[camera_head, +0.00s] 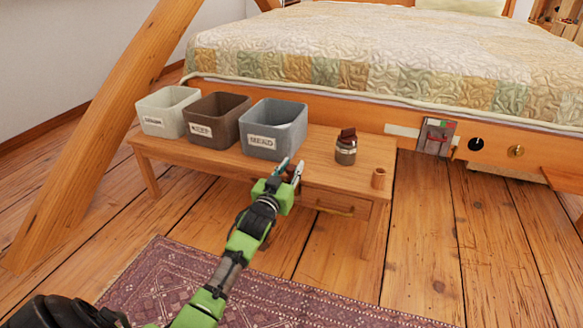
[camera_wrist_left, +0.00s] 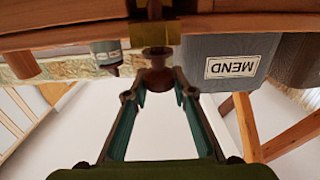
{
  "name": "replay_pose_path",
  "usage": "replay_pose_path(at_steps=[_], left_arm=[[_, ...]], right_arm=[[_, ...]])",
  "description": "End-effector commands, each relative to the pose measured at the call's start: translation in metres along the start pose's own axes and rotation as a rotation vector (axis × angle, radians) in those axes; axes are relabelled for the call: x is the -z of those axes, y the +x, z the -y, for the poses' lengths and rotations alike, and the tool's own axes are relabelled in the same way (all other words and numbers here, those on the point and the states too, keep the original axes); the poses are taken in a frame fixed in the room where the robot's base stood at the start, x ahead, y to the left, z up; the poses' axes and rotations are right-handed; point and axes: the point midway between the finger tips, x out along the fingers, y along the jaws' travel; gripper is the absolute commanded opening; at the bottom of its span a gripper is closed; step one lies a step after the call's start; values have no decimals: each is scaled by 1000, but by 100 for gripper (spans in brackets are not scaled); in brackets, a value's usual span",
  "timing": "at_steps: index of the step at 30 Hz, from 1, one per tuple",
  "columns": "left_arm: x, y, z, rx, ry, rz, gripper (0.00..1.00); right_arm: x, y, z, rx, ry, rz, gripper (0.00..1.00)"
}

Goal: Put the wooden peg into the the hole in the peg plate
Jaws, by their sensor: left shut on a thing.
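My left gripper (camera_head: 290,168) is at the front edge of the low wooden table, in front of the grey MEND box. In the left wrist view it (camera_wrist_left: 158,78) is shut on a small brown wooden piece that looks like the wooden peg (camera_wrist_left: 157,60). The peg also shows as a reddish-brown bit at the fingertips in the head view (camera_head: 298,173). A round brass disc with a darker middle (camera_head: 516,151) is on the bed's side rail at the right; I cannot tell whether it is the peg plate. My right gripper is not in view.
A bed (camera_head: 400,60) stands behind. A slanted timber brace (camera_head: 105,120) rises at left.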

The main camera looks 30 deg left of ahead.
Motion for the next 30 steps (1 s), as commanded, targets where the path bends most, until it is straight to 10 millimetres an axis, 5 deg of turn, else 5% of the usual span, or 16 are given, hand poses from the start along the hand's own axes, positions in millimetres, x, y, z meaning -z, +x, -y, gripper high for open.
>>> replay_pose_path(at_steps=[2, 3, 5, 19, 30], left_arm=[[0, 0, 0, 0, 0, 0, 9], [0, 0, 0, 0, 0, 0, 29], [0, 0, 0, 0, 0, 0, 43], [-2, -8, 0, -1, 0, 2, 43], [-2, -73, 0, 0, -1, 4, 43]], right_arm=[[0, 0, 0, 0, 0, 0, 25], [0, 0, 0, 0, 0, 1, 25], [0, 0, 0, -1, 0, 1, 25], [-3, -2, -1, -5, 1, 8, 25], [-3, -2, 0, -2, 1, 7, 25]])
